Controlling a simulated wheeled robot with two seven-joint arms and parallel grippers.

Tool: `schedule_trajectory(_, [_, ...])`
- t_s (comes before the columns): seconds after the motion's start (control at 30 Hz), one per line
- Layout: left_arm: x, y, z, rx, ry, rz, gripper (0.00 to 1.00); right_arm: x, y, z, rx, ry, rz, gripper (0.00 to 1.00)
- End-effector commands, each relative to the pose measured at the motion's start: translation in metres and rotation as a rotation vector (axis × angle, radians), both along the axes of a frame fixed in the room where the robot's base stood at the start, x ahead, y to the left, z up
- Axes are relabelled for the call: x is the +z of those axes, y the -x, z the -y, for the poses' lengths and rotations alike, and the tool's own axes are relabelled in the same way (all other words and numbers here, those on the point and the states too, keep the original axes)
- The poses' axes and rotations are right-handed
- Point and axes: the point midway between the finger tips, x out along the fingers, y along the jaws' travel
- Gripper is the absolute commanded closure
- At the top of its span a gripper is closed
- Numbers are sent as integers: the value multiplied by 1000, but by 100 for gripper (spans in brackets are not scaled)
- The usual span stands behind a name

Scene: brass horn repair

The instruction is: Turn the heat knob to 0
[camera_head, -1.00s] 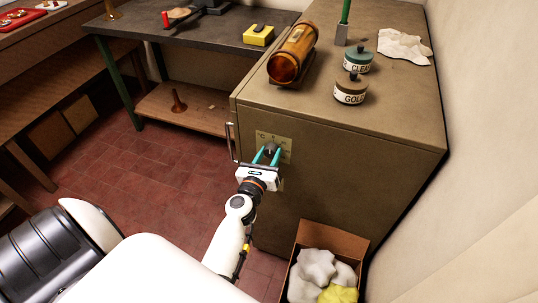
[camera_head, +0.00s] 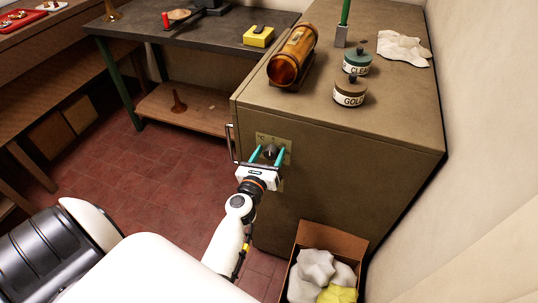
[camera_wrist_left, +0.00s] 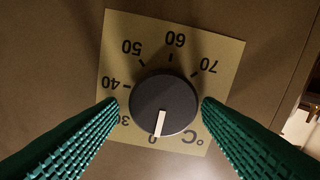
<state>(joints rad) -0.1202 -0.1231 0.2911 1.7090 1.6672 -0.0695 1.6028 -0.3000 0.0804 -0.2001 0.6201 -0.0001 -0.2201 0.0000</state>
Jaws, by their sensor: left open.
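The heat knob (camera_wrist_left: 165,103) is a round dark knob with a white pointer on a yellowish dial plate (camera_wrist_left: 120,40) marked 0, 30 to 70 and °C. In the left wrist view the pointer is at the 0 mark at the bottom of the dial. In the head view the knob (camera_head: 271,150) is on the front of a brown cabinet (camera_head: 350,140). My left gripper (camera_head: 268,153) is open, with its green fingers on either side of the knob and gaps between them and it. My right gripper is not in view.
A metal handle (camera_head: 230,143) sticks out left of the dial. A box (camera_head: 330,238) with cloths stands on the floor below. On the cabinet top are an amber cylinder (camera_head: 284,68), two labelled jars (camera_head: 350,92) and a white cloth (camera_head: 402,47).

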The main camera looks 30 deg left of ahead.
Motion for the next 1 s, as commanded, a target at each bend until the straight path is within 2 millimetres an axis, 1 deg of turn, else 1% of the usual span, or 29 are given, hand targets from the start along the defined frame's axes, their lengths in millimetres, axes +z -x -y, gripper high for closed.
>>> schedule_trajectory(0.03, [11, 0, 0, -1, -1, 0, 41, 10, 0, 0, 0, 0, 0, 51])
schedule_trajectory(0.17, [30, 0, 0, 0, -1, 0, 41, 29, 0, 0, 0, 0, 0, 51])
schedule_trajectory(0.4, [70, 0, 0, 1, 0, -1, 41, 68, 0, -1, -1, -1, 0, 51])
schedule_trajectory(0.5, [82, 0, 0, 0, 1, -1, 41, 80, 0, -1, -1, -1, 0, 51])
schedule_trajectory(0.67, [91, 0, 0, 0, 1, -1, 41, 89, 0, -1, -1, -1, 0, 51])
schedule_trajectory(1.0, [89, 0, 0, 0, 1, -1, 41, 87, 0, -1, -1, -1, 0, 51])
